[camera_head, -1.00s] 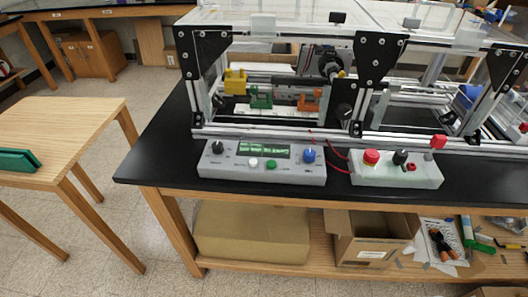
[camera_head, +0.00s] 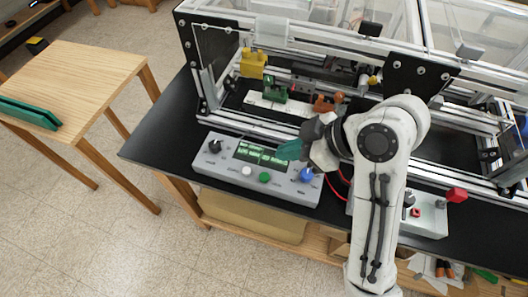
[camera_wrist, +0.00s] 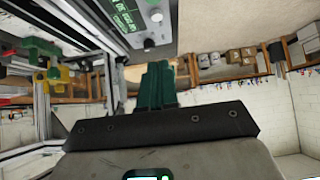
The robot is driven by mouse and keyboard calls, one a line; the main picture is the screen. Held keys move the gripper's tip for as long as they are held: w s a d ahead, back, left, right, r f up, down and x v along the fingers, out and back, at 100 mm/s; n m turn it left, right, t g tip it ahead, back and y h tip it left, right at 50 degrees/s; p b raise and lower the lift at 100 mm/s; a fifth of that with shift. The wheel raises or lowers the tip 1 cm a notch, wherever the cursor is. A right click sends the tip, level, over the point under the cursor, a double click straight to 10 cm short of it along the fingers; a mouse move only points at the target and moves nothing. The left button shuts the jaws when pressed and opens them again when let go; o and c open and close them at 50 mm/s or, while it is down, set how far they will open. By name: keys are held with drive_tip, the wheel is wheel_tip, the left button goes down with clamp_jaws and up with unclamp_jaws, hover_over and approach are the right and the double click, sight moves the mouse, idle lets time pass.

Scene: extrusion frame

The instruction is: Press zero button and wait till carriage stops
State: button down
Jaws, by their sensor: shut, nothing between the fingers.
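My gripper (camera_head: 284,151), with green fingers, is shut and empty above the box's right part, apart from the buttons. The fingers also show in the wrist view (camera_wrist: 157,85).
A second box with a red button (camera_head: 456,195) is partly hidden behind my arm. A wooden table (camera_head: 75,75) with a green object (camera_head: 28,113) stands at left. Red wires run between the boxes. Free bench top lies left of the control box.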

idle(0.3)
drive_tip(key=p, duration=0.2)
hover_over(246, 170)
drive_tip(key=s+d, duration=0.1)
drive_tip(key=d, duration=0.2)
wheel_tip(246, 170, down, 6)
drive_tip(key=shift+s+d+f, duration=0.1)
drive_tip(key=shift+s+f, duration=0.05)
drive_tip(key=shift+f, duration=0.1)
wheel_tip(246, 170, down, 3)
drive_tip(key=shift+f, duration=0.2)
drive_tip(key=shift+a+f+p, duration=0.2)
drive_tip(key=shift+f+p, duration=0.1)
drive_tip(key=shift+f, duration=0.35)
